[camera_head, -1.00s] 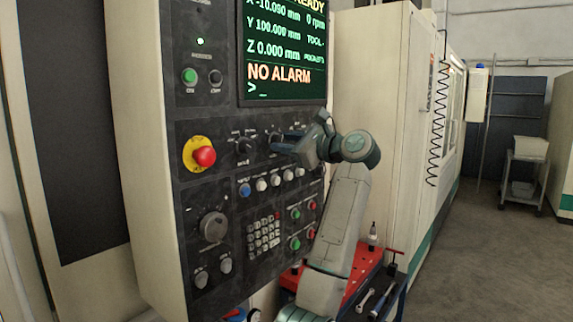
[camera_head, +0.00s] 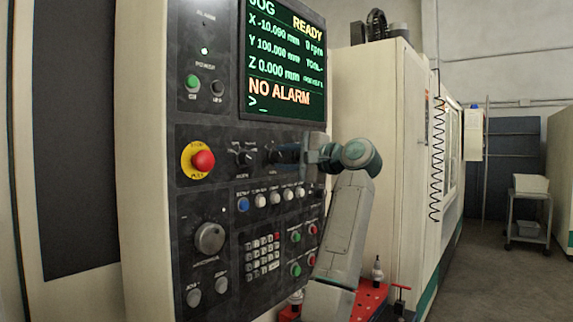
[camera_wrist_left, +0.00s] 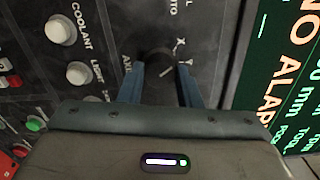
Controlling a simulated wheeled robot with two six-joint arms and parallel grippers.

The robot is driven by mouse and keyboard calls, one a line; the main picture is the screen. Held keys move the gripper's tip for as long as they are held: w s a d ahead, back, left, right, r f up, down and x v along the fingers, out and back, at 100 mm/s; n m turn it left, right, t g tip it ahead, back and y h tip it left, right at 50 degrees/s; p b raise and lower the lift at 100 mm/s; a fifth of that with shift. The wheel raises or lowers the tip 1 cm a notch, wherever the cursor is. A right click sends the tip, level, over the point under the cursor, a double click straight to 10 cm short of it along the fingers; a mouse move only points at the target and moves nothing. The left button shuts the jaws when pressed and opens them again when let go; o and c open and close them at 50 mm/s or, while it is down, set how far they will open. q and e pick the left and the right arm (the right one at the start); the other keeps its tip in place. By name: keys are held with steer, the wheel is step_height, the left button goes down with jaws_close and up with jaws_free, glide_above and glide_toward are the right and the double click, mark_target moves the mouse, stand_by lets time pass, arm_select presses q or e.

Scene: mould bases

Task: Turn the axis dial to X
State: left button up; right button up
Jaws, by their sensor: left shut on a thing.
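The axis dial (camera_head: 277,156) is a dark round knob on the black control panel, right of another selector knob (camera_head: 244,157). In the left wrist view the dial (camera_wrist_left: 157,61) sits between two blue fingers, with X and Y printed at its upper right and a short white mark near its lower right. My left gripper (camera_wrist_left: 160,80) is shut on the dial. In the head view the gripper (camera_head: 298,153) reaches the panel from the right and partly hides the dial. Which letter the dial points at is not clear. My right gripper is not in view.
A red emergency stop (camera_head: 203,160) is at the panel's left. A row of white buttons (camera_head: 274,199) is just below the dial, and a screen (camera_head: 287,60) reading NO ALARM is above. A red-topped cart (camera_head: 371,298) stands below at the right.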

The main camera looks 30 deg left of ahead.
arm_select(q)
steer(key=shift+n, duration=1)
steer(key=o, duration=1)
